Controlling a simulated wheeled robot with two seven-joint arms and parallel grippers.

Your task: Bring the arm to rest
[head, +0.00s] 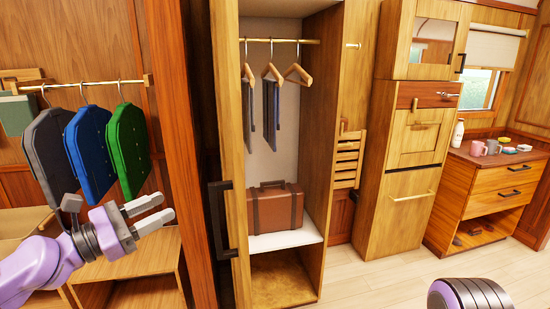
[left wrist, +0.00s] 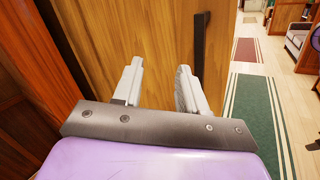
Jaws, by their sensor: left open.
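My left gripper (head: 163,210) is at the lower left in the head view, in front of the hanging garments, with its fingers pointing right toward the wardrobe. Its two grey fingers are apart with nothing between them. The left wrist view also shows the open, empty gripper (left wrist: 158,68) in front of a wooden panel (left wrist: 145,30) with a dark upright handle (left wrist: 199,45). I cannot tell whether the fingers touch anything, but they look clear. My right gripper is not in the head view.
The wardrobe (head: 325,150) stands open, with hangers and a brown suitcase (head: 275,208) inside. Grey, blue and green garments (head: 128,150) hang at left above a wooden cabinet. A drawer unit (head: 490,190) with mugs stands at right. Floor in front of the tall cabinet (head: 400,215) is clear.

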